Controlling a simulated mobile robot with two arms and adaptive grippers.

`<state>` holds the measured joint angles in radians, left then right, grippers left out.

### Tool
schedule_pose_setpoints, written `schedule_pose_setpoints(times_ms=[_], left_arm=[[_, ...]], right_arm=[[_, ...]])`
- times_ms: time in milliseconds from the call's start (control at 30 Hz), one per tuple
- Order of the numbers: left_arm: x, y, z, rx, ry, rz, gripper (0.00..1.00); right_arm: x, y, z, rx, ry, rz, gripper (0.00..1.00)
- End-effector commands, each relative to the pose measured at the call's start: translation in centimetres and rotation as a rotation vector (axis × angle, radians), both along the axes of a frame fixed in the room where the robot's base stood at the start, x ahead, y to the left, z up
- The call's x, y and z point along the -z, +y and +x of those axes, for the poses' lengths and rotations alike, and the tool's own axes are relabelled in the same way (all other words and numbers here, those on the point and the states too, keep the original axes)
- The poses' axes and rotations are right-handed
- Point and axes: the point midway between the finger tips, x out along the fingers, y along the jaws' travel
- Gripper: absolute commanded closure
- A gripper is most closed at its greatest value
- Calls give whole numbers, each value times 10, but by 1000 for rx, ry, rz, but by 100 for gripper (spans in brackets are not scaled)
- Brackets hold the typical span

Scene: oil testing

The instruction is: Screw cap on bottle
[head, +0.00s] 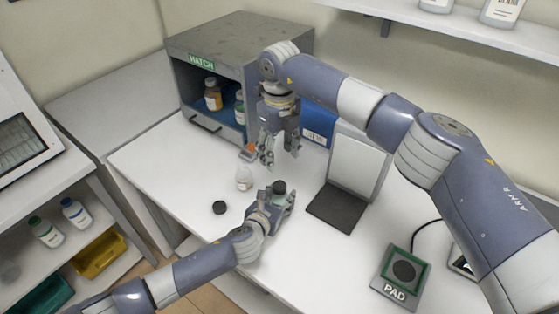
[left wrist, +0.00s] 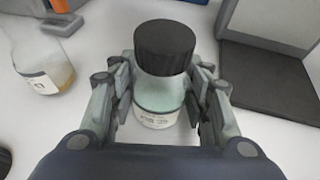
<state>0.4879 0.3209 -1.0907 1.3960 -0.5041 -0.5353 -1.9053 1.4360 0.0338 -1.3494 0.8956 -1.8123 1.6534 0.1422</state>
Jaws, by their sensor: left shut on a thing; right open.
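My left gripper (head: 274,203) is shut around a small bottle with a black cap (head: 279,187). In the left wrist view the bottle (left wrist: 158,100) stands between the fingers (left wrist: 163,82), with a pale greenish body and a printed label. The black ribbed cap (left wrist: 164,44) sits on its top; how tight it is cannot be told. A second, clear bottle (head: 244,178) stands uncapped behind and left; its amber content shows in the left wrist view (left wrist: 40,65). A loose black cap (head: 219,207) lies on the table. My right gripper (head: 280,157) is open and empty, pointing down beyond the held bottle.
A grey hatch cabinet (head: 222,45) with bottles inside stands at the back. A dark plate with an upright panel (head: 352,170) is right of the held bottle. A pad (head: 403,272) is at the front right. The table around the loose cap is clear.

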Motion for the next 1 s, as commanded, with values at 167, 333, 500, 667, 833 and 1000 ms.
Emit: schedule_pose_setpoints(times_ms=[167, 333, 500, 667, 833, 1000], left_arm=[[1, 0, 0, 0, 2, 1, 100], [1, 0, 0, 0, 1, 0, 42], [1, 0, 0, 0, 1, 0, 32], [0, 0, 0, 0, 1, 0, 32], [-2, 1, -4, 1, 0, 0, 32], [-8, 8, -19, 1, 0, 0, 32]], right_arm=[[-2, 0, 0, 0, 0, 0, 46], [-2, 0, 0, 0, 0, 0, 46], [-2, 0, 0, 1, 0, 0, 46], [-2, 0, 0, 1, 0, 0, 46], [-2, 0, 0, 0, 0, 0, 46], [-2, 0, 0, 0, 0, 0, 46]])
